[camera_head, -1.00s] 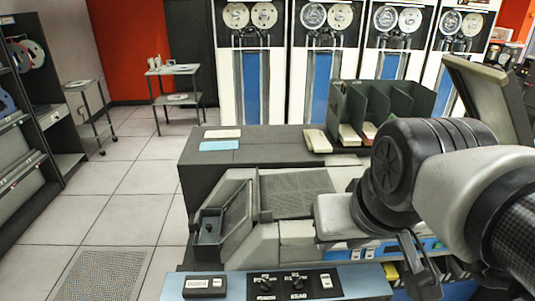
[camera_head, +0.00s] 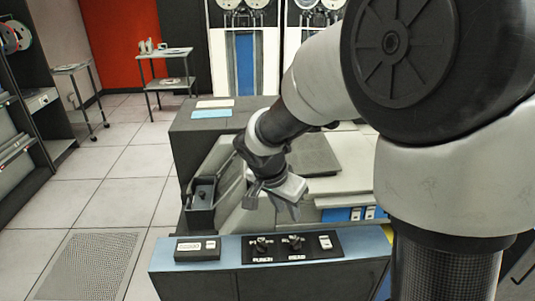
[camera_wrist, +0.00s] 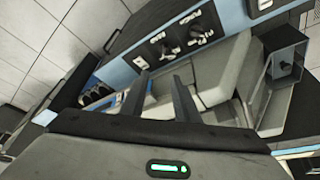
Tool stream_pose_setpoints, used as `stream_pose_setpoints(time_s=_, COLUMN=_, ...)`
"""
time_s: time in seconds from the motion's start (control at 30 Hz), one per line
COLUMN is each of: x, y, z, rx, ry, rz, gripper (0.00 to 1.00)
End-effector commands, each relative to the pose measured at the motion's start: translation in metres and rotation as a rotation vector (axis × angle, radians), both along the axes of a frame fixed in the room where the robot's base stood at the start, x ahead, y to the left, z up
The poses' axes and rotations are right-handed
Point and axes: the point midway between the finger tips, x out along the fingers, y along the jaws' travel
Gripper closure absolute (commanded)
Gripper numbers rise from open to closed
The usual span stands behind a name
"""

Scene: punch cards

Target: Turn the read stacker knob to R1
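A black control panel (camera_head: 320,238) on the machine's blue front ledge carries two dark knobs. The right knob (camera_head: 295,243), beside a white switch (camera_head: 325,242), has a label that looks like READ; the left knob (camera_head: 262,245) seems labelled PUNCH. The pointer settings are too small to read. My gripper (camera_head: 271,208) hangs above and behind the panel, apart from both knobs, open and empty. In the wrist view my two fingers (camera_wrist: 161,98) stand apart below the read knob (camera_wrist: 167,48), and the punch knob (camera_wrist: 200,32) is to its upper right.
A small counter box (camera_head: 197,248) sits at the ledge's left. A dark open-topped bin (camera_head: 203,193) is at the machine's left side. Two cards (camera_head: 212,113) lie on the machine top behind. My arm covers much of the right side of the head view.

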Motion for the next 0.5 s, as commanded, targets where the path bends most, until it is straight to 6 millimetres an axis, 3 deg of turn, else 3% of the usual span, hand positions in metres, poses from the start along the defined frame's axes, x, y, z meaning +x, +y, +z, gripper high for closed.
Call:
stream_pose_setpoints(time_s=0.03, x=0.005, y=0.005, z=-0.015, rx=0.003, ry=0.0, rz=-0.014, gripper=0.72)
stream_pose_setpoints(time_s=0.2, x=0.011, y=0.008, z=-0.031, rx=0.011, ry=-0.007, rz=-0.046, gripper=0.72)
stream_pose_setpoints(time_s=0.37, x=0.016, y=0.002, z=-0.051, rx=0.01, ry=-0.005, rz=-0.047, gripper=0.72)
stream_pose_setpoints(time_s=0.5, x=0.024, y=-0.007, z=-0.079, rx=0.009, ry=-0.002, rz=-0.048, gripper=0.72)
